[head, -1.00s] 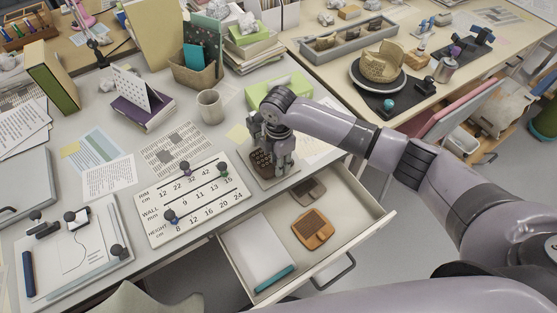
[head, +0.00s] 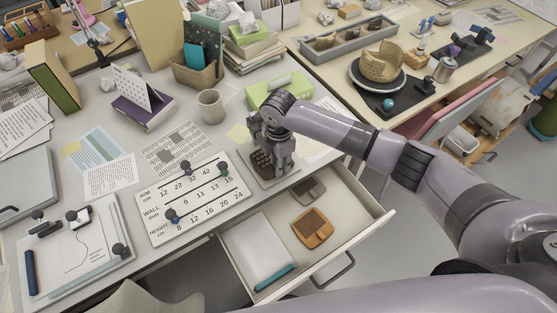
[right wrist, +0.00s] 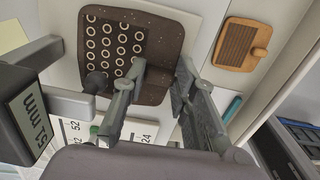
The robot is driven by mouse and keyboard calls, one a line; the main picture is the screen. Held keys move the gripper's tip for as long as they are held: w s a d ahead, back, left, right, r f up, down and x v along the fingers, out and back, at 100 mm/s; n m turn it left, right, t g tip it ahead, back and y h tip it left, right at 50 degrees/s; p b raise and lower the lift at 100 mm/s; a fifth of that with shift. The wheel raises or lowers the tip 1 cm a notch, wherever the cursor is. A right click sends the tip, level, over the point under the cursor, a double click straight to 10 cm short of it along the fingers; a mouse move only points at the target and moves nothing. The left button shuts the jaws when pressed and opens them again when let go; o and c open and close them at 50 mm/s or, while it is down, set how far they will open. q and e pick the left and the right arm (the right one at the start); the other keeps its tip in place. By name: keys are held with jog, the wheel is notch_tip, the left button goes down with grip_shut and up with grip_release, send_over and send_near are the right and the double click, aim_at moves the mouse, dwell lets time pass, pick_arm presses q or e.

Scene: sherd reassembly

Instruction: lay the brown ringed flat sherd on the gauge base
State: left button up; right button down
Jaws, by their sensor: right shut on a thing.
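The brown flat sherd (right wrist: 118,52) with rows of pale rings shows large in the right wrist view, one edge between my right fingertips (right wrist: 164,72). In the head view, the sherd (head: 261,160) is at the desk's front edge, partly covered by my right gripper (head: 275,165), which is shut on it. The gauge (right wrist: 32,112), with a display reading 51 mm, stands beside the sherd in the wrist view. A dark round tip is near the sherd's corner. The gauge base (head: 279,180) shows below the sherd in the head view; whether they touch is unclear. My left gripper is out of view.
A number card (head: 195,205) with several knobs lies left, a mug (head: 210,106) behind. A green box (head: 279,90) stands behind my gripper.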

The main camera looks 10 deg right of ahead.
jog(key=c, duration=1.3)
grip_release()
jog(key=shift+o, duration=0.4)
jog(key=shift+o, duration=0.2)
jog(key=o, duration=0.4)
jog(key=shift+r, duration=0.1)
jog(key=shift+c, duration=0.2)
jog(key=shift+w+r, duration=0.1)
jog(key=shift+r, duration=0.05)
jog(key=shift+c, duration=0.6)
